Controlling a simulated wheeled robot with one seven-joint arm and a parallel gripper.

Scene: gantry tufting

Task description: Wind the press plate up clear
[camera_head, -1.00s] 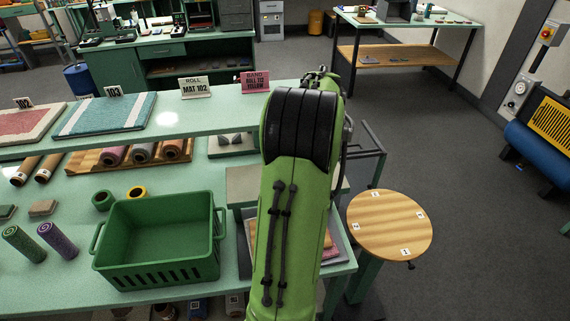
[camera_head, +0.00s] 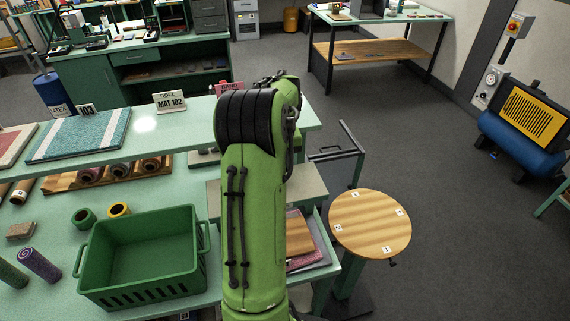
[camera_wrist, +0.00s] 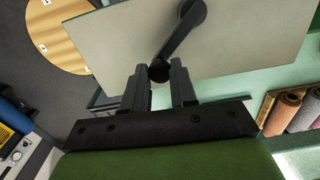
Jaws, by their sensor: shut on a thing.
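In the wrist view, my gripper (camera_wrist: 160,80) is shut on the dark round knob (camera_wrist: 158,71) of a black crank (camera_wrist: 178,40). The crank arm runs from the knob up to a hub at the top, above the pale grey press plate (camera_wrist: 115,40). In the head view, the grey plate (camera_head: 307,187) shows to the right of my arm, which hides its middle. Below it lies a stack with a brown board (camera_head: 298,236) and pinkish mats (camera_head: 307,255). The gap between plate and stack is hard to judge. My gripper is hidden in the head view.
A green crate (camera_head: 145,255) stands on the bench left of my arm. A round wooden stool (camera_head: 370,222) with numbered tags stands to the right. A raised shelf (camera_head: 180,130) with mats and signs runs behind. The floor (camera_head: 450,180) at the right is open.

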